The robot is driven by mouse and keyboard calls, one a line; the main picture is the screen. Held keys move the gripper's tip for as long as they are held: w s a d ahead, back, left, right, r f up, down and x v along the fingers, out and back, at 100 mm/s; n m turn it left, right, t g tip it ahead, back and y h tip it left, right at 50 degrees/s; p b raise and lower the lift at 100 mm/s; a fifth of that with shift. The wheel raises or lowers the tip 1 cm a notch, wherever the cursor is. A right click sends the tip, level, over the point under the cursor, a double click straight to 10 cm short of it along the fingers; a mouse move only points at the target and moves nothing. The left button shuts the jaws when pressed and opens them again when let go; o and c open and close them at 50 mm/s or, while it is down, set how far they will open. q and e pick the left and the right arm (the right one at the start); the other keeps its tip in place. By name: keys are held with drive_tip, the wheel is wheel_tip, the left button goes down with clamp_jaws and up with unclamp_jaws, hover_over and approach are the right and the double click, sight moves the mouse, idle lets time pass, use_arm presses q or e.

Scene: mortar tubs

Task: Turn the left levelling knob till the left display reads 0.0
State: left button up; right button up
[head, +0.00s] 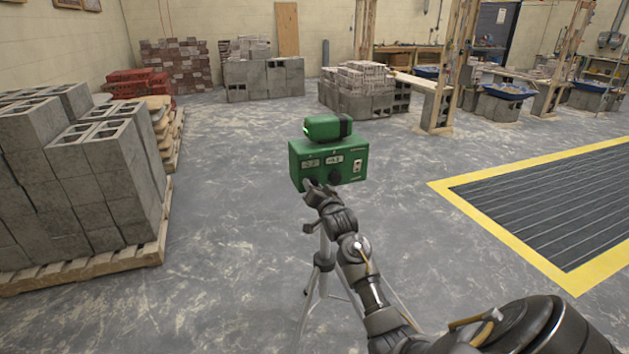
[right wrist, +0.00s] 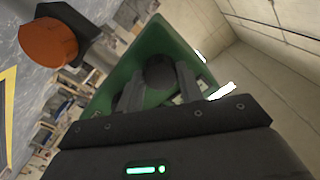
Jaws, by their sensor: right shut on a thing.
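A green levelling box (head: 355,165) stands on a tripod (head: 322,262), with a smaller green unit (head: 325,127) on top. Its front has a left display (head: 311,163) and a right display (head: 334,160); their digits are too small to read surely. A dark right knob (head: 334,178) sits below the right display. My right gripper (head: 308,186) is at the front's lower left and covers the left knob there. In the right wrist view my right gripper's fingers (right wrist: 158,90) are closed around the dark round left knob (right wrist: 160,71). My left gripper is not in view.
A pallet of grey blocks (head: 80,272) stands at the left. A yellow-edged floor grating (head: 480,218) lies at the right. Brick stacks (head: 365,90) and benches are farther back. The grey floor around the tripod is clear. An orange and black object (right wrist: 50,42) shows in the right wrist view.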

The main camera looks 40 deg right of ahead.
drive_tip(key=shift+r+m+p, duration=0.15)
drive_tip(key=shift+m+p, duration=3.25)
drive_tip(key=shift+m, duration=2.1)
drive_tip(key=o, duration=1)
